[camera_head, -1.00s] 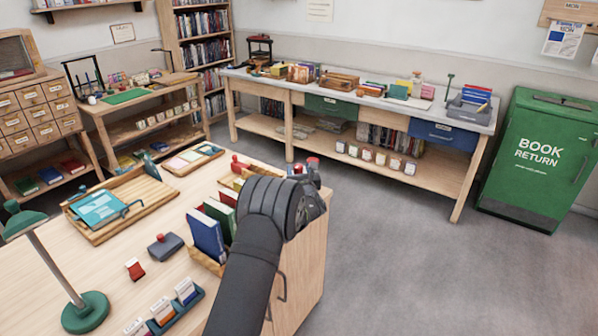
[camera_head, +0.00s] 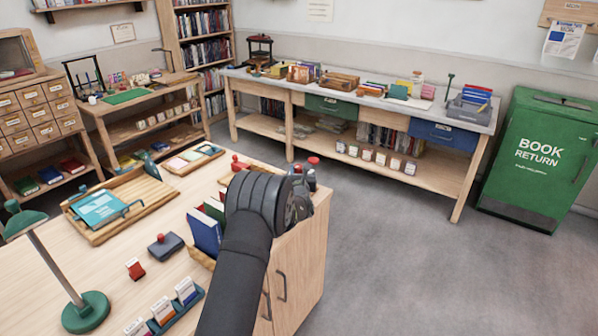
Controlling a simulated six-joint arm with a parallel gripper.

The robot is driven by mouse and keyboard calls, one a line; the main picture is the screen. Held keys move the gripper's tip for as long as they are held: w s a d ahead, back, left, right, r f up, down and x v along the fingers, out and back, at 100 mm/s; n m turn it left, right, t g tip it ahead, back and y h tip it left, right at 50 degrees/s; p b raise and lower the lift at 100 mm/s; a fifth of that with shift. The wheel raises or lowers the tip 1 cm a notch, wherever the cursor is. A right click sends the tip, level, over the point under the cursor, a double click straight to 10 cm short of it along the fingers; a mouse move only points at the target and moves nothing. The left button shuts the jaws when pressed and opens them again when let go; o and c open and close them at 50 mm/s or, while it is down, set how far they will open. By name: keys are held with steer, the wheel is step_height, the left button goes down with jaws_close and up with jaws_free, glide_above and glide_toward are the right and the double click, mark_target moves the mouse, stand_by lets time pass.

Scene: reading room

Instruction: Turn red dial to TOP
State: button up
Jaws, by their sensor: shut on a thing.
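My arm reaches up from the bottom of the view over the right end of the near wooden desk (camera_head: 110,285). Its dark wrist hides most of my gripper (camera_head: 301,203); the fingertips and whatever is between them do not show. I cannot make out a dial or a TOP mark. A small red-topped piece (camera_head: 314,161) on a dark body stands just beyond the wrist, near the desk's right edge. Whether it is the red dial, and whether my gripper touches it, I cannot tell.
Blue and green books (camera_head: 205,232) stand close left of my arm. A red-knobbed stamp (camera_head: 163,243), a wooden tray (camera_head: 131,223) and a green lamp (camera_head: 85,312) are further left. A long side table (camera_head: 470,118) and a green book return bin (camera_head: 537,160) stand beyond open floor.

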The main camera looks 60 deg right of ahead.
steer(key=shift+w+r+m+g+h, duration=0.15)
steer(key=shift+m+g+h, duration=0.3)
steer(key=shift+g, duration=0.25)
steer(key=shift+m, duration=0.25)
steer(key=o, duration=1)
steer(key=shift+a, duration=0.15)
steer(key=shift+v, duration=3.7)
steer(key=shift+c, duration=0.3)
